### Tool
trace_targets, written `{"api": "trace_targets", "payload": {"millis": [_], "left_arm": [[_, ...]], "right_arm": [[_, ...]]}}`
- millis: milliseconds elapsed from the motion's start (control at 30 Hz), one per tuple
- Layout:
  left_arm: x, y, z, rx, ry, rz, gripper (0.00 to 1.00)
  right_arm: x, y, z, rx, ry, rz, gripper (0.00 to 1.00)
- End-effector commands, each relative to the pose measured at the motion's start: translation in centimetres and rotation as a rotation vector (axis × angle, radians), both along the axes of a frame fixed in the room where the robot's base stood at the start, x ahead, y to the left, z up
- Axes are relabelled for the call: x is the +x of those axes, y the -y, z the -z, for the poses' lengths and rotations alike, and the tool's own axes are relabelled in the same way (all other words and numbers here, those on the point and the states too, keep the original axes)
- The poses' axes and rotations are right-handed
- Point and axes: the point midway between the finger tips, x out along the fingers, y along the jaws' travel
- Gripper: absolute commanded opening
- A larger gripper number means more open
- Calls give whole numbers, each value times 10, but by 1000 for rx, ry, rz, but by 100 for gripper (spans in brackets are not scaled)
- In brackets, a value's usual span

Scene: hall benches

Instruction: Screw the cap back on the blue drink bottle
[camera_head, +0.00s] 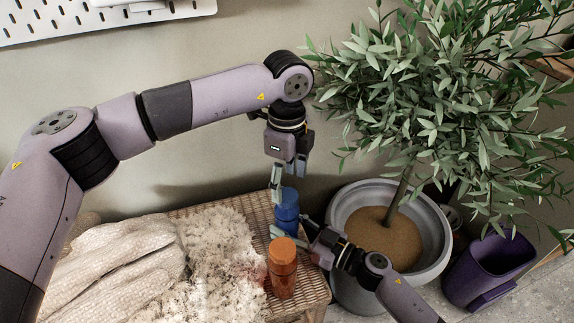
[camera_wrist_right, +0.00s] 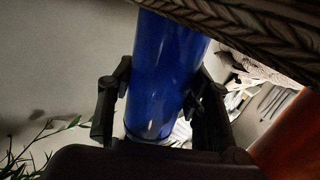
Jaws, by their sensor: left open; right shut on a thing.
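The blue drink bottle (camera_head: 287,217) stands upright on the woven bench, behind an orange bottle. Its top is blue; I cannot tell whether the cap sits on it or how tightly. My right gripper (camera_head: 291,236) is shut on the bottle from the front right. In the right wrist view the blue bottle (camera_wrist_right: 165,75) lies between the two dark fingers. My left gripper (camera_head: 288,182) is open and points down at the top of the blue bottle, one finger reaching down along its left. I cannot tell whether it touches.
The orange bottle (camera_head: 282,268) stands close in front of the blue one. The bench (camera_head: 310,291) also holds a fluffy pale throw (camera_head: 222,255) and a beige knitted cushion (camera_head: 120,262). A potted tree in a grey pot (camera_head: 436,220) and a purple bin (camera_head: 487,268) stand at right.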

Motion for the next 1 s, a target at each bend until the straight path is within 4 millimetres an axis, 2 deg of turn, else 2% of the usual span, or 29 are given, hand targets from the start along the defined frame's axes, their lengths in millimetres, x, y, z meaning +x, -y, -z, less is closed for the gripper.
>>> {"api": "trace_targets", "payload": {"millis": [100,267,633,1000], "left_arm": [[0,0,18,0,-1,0,62],[-1,0,33,0,-1,1,62],[0,0,37,0,1,1,62],[0,0,37,0,1,1,38]], "right_arm": [[0,0,0,0,0,0,0],[0,0,0,0,0,0,0],[0,0,0,0,0,0,0],[0,0,0,0,0,0,0]]}}
